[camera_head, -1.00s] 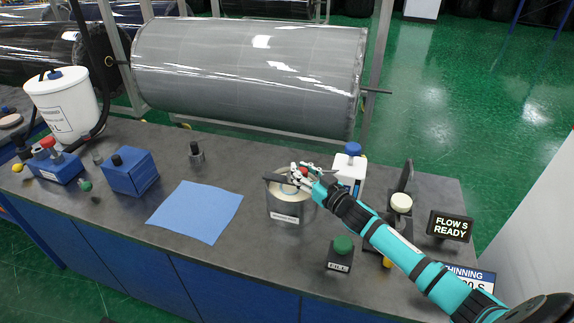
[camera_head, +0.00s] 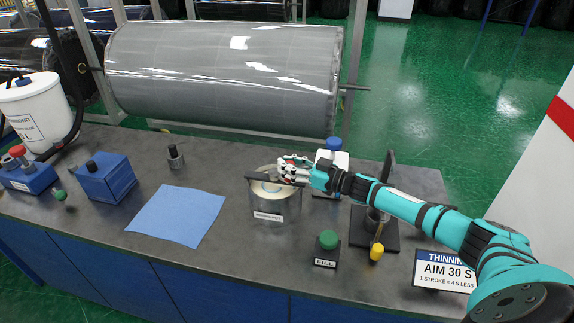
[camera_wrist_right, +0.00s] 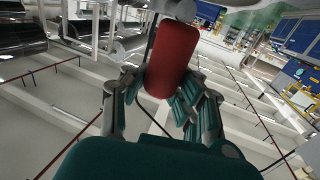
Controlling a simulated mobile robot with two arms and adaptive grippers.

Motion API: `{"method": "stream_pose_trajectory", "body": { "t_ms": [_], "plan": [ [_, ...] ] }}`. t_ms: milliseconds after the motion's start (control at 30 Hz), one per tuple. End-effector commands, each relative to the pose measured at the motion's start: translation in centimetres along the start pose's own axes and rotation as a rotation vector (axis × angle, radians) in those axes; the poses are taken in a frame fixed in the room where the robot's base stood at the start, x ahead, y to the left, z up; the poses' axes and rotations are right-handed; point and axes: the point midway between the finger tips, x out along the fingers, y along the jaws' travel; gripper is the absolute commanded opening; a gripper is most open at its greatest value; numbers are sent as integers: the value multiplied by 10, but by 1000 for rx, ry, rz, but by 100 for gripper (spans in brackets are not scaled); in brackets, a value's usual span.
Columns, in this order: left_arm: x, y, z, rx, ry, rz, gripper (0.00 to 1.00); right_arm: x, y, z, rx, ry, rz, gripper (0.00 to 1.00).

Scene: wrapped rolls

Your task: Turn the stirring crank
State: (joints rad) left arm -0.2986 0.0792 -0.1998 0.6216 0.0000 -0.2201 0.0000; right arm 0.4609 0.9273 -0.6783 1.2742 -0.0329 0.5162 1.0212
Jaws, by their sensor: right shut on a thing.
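The stirring pot (camera_head: 272,207) is a round metal can with a pale inside and a white label, standing on the grey bench. A dark crank bar (camera_head: 262,178) lies across its top. My right gripper (camera_head: 288,168) is at the back of the pot's rim, above the bar. In the right wrist view, its fingers (camera_wrist_right: 160,100) are shut around a red crank handle (camera_wrist_right: 172,60). In the head view, the fingers mostly hide the handle. My left gripper is in neither view.
A blue-capped white bottle (camera_head: 333,160) stands close behind my right arm. A green FILL button (camera_head: 328,240) and a dark stand with a yellow knob (camera_head: 376,251) are in front. A blue cloth (camera_head: 178,215) lies left; a blue box (camera_head: 106,178) stands beyond it.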

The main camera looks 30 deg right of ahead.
Motion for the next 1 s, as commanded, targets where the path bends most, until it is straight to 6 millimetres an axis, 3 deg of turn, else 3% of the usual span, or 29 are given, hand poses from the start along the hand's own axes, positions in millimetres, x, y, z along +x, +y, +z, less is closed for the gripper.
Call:
{"method": "stream_pose_trajectory", "body": {
  "t_ms": [133,167,400,767,1000],
  "plan": [
    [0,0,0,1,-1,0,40,-2,-1,7,-1,-14,1,0],
    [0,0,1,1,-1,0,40,-2,-1,8,-1,-14,1,23],
    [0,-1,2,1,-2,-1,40,-1,0,4,-1,-8,1,53],
    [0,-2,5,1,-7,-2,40,-8,0,2,-1,-5,2,53],
    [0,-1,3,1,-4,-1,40,-53,0,4,0,-12,2,53]
  ]
}}
